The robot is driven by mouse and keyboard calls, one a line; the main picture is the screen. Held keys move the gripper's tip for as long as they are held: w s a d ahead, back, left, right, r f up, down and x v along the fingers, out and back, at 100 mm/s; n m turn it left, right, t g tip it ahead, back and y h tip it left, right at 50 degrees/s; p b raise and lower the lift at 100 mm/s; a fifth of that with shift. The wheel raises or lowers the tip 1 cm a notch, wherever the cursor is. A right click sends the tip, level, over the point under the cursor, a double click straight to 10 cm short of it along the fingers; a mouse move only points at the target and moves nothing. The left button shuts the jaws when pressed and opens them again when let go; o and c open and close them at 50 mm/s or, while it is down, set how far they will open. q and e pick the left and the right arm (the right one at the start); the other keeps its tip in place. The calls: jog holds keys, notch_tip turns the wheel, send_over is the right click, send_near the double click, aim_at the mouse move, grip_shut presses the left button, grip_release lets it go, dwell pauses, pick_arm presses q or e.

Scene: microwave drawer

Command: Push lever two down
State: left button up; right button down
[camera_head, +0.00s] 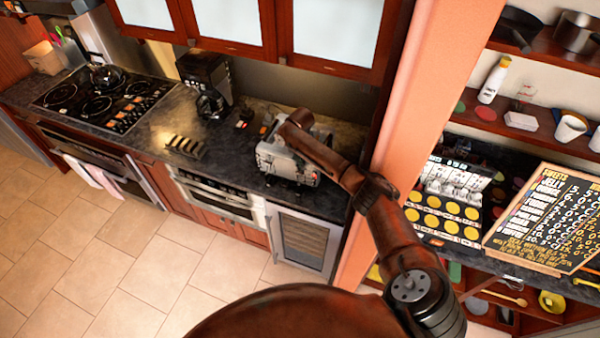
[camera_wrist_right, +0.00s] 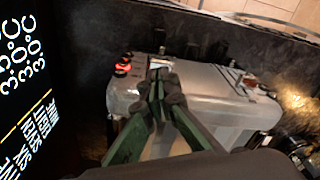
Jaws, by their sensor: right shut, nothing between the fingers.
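A grey metal toaster (camera_head: 275,160) stands on the dark counter in the head view. It fills the middle of the right wrist view (camera_wrist_right: 205,105), with red-lit controls (camera_wrist_right: 122,66) at its left end. My right arm reaches over it from the right. My right gripper (camera_wrist_right: 162,84) is shut and empty, its fingertips over the near face of the toaster. Small parts stick out near its top edge, one just beyond the fingertips (camera_wrist_right: 162,50) and one farther right (camera_wrist_right: 238,64). I cannot tell which is lever two, or whether the fingertips touch it. My left gripper is not in view.
A black coffee maker (camera_head: 207,85) and a small slotted rack (camera_head: 185,146) stand left of the toaster. A pink pillar (camera_head: 425,80) rises to its right. A menu board (camera_head: 545,220) stands farther right, and wall cabinets (camera_head: 335,30) hang above.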

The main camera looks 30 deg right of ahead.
jog(key=shift+w+f, duration=0.1)
jog(key=shift+f, duration=1.25)
jog(key=shift+f, duration=0.1)
notch_tip(320, 180, down, 8)
jog(key=b, duration=0.4)
jog(key=shift+r, duration=0.5)
jog(key=shift+r+p, duration=0.15)
jog(key=shift+p, duration=0.3)
jog(key=s+p, duration=0.2)
jog(key=a+p, duration=0.1)
jog(key=shift+s+a+r, duration=0.1)
jog(key=shift+s+r, duration=0.3)
